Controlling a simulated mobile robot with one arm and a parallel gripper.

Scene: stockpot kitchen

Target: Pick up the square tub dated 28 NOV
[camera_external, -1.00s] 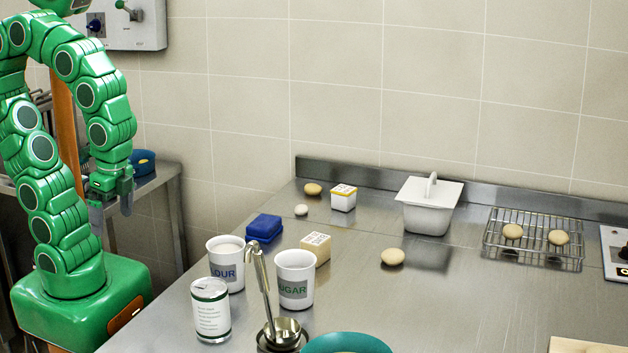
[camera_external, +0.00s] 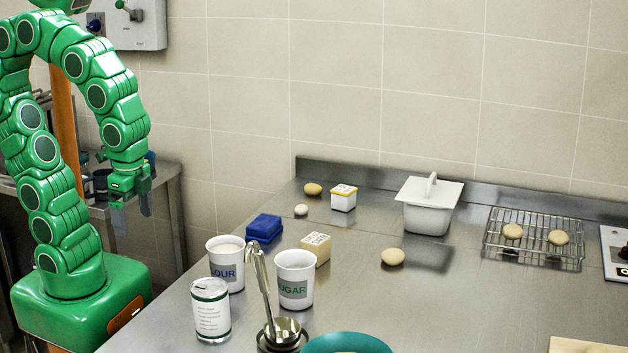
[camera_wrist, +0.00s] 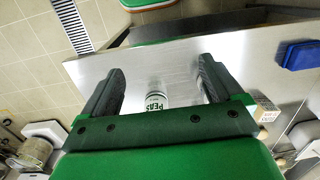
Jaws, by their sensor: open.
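A small white square tub (camera_external: 343,200) with a yellow band and a printed top stands at the back of the steel counter; its print is too small to read. A beige block-shaped box (camera_external: 316,248) with dark print on top stands nearer, behind the SUGAR canister; I cannot read a date on it either. It also appears at the right in the wrist view (camera_wrist: 265,108). My gripper (camera_external: 132,216) is open and empty, left of the counter and well apart from both. In the wrist view my gripper (camera_wrist: 163,68) shows its two fingers spread.
A blue box (camera_external: 264,228), FLOUR canister (camera_external: 226,265), SUGAR canister (camera_external: 295,280), can (camera_external: 211,310) and ladle (camera_external: 263,290) crowd the counter's left part. A lidded white container (camera_external: 428,208) and wire rack (camera_external: 533,238) stand at the back.

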